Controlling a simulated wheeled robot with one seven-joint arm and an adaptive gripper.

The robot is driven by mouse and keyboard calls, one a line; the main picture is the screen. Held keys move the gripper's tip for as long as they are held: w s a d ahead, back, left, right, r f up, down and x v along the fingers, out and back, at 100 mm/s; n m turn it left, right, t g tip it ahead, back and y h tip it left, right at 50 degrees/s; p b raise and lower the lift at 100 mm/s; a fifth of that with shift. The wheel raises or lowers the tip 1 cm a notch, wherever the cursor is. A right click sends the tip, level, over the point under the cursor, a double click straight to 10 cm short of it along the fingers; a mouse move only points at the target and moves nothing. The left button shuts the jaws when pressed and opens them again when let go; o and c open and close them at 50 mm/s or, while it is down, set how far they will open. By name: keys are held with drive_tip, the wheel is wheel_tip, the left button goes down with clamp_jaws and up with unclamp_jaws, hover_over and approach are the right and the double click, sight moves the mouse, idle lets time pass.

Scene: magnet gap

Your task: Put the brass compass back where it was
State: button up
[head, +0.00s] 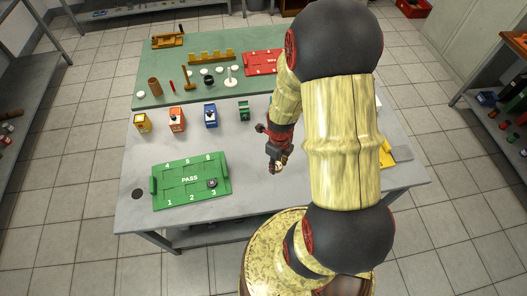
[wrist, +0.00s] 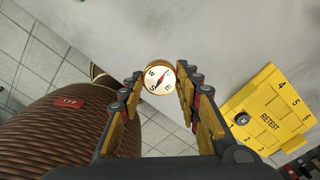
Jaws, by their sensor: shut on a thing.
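The brass compass (wrist: 159,79), with a white dial and a red needle, sits between the fingertips of my gripper (wrist: 158,84) in the wrist view. The gripper is shut on it, and its dial faces the camera. In the head view my gripper (head: 277,166) is over the front middle of the grey table; the compass shows there only as a small pale spot. I cannot tell how high it is held.
A green PASS tray (head: 183,193) lies left, with a dark round piece on it. A yellow RETEST tray (wrist: 250,101) lies right, bearing another. Yellow, orange (head: 177,119), blue (head: 210,115) and green items line the table. A green mat (head: 215,93) with tools lies behind.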

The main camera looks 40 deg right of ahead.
drive_tip(key=shift+w+d, duration=0.15)
drive_tip(key=shift+w, duration=0.25)
drive_tip(key=w+d+f, duration=0.2)
drive_tip(key=w+f, duration=0.1)
drive_tip(key=w+d+f+b, duration=0.1)
drive_tip(key=w+d+f, duration=0.2)
drive_tip(key=w+d+f+b, duration=0.1)
drive_tip(key=w+d+f, duration=0.2)
drive_tip(key=w, duration=0.1)
drive_tip(key=shift+w+f, duration=0.1)
drive_tip(key=shift+f, duration=0.1)
drive_tip(key=shift+w+d+f, duration=0.1)
drive_tip(key=shift+w+f, duration=0.05)
drive_tip(key=shift+f, duration=0.15)
drive_tip(key=shift+f+b, duration=0.55)
drive_tip(key=shift+f, duration=0.85)
drive_tip(key=shift+f, duration=0.2)
drive_tip(key=o, duration=1.1)
drive_tip(key=shift+r, duration=0.1)
